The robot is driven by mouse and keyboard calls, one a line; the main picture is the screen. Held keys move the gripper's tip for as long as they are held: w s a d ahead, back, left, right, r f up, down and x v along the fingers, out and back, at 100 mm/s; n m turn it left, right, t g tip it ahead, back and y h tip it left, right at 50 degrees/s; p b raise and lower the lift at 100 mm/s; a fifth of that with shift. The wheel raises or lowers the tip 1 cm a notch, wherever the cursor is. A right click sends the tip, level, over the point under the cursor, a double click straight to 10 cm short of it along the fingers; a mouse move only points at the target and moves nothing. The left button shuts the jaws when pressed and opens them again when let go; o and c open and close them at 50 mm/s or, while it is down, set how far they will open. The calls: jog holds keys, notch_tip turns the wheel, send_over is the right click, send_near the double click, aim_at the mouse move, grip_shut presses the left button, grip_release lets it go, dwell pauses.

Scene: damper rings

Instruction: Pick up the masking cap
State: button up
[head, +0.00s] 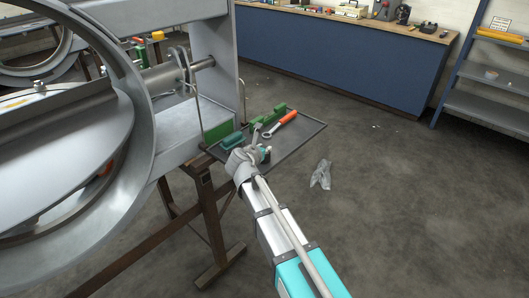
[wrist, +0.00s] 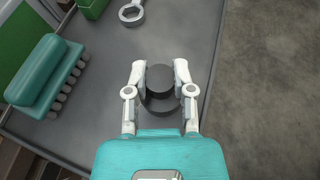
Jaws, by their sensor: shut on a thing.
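The masking cap (wrist: 160,79) is a dark grey, round piece, seen from above in the wrist view. A wider dark round part shows just below it in the picture; I cannot tell whether it belongs to the cap. My gripper (wrist: 160,73) has one pale finger on each side of the cap and is shut on it, over the grey tray (wrist: 112,62). I cannot tell whether the cap touches the tray.
A teal brush (wrist: 45,72) lies left of my gripper. The large metal damper ring (head: 143,150) stands left. Open floor lies right, with a crumpled clear bag (head: 321,175).

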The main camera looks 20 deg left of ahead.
jog(key=shift+r, duration=0.2)
notch_tip(320, 180, up, 3)
jog(key=p, duration=0.3)
jog(key=shift+f, duration=0.1)
jog(key=s+d+r+p, duration=0.5)
jog(key=s+r+p, duration=0.5)
jog(key=s, duration=0.3)
jog(key=shift+a+f, duration=0.1)
dwell(0.7)
